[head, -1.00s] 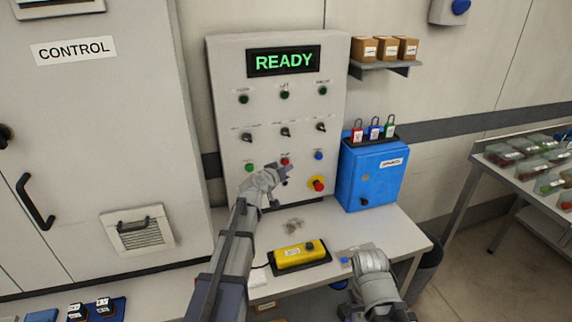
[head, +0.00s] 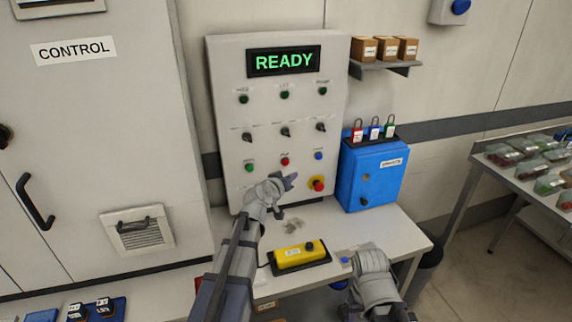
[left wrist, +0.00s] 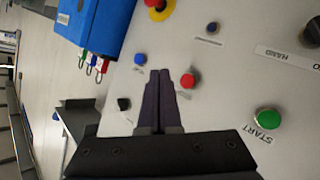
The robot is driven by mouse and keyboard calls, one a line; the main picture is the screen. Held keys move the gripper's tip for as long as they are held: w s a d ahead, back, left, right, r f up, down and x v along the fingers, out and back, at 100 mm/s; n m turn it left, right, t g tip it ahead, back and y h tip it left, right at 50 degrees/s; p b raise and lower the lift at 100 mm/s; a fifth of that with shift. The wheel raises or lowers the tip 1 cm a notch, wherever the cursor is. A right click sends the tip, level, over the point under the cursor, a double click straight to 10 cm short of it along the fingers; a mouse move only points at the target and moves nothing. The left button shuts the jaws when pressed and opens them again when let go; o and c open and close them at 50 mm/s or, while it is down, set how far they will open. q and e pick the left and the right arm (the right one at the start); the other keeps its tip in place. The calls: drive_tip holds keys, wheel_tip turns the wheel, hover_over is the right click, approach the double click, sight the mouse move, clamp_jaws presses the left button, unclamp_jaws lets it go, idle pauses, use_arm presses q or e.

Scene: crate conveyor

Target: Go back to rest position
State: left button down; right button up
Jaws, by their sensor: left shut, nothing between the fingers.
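My left gripper (head: 290,180) is in front of the lower part of the control panel (head: 225,120), below its red button (head: 285,161). In the left wrist view the gripper (left wrist: 160,75) is shut and empty, its fingertips pointing between the blue button (left wrist: 140,59) and the red button (left wrist: 187,81), apart from them as far as I can tell. The panel display (head: 284,61) reads READY. My right arm shows at the lower right over the table edge; its fingers cannot be made out.
A yellow control box (head: 300,257) lies on the white table (head: 390,227) between my arms. A blue lockbox (head: 372,175) with padlocks stands at the right of the panel. A grey cabinet (head: 100,150) is at left. A side bench (head: 490,168) holds several packs.

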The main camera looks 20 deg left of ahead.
idle(0.4)
use_arm(q)
drive_tip(key=s+d+f+m+g+h+p, duration=0.1)
drive_tip(key=s+d+f+m+g, duration=0.25)
drive_tip(key=s+d, duration=0.4)
drive_tip(key=s+d+f+m+g+h+p, duration=0.1)
drive_tip(key=s+d+f+m+g+p, duration=0.1)
drive_tip(key=s+d+f+g, duration=0.5)
drive_tip(key=s+d+m+g+y+p, duration=0.2)
drive_tip(key=s+g+y, duration=0.2)
drive_tip(key=s, duration=1.5)
drive_tip(key=shift+s+r+y, duration=0.15)
drive_tip(key=shift+s+y, duration=0.1)
drive_tip(key=shift+y, duration=0.55)
drive_tip(key=shift+a, duration=0.1)
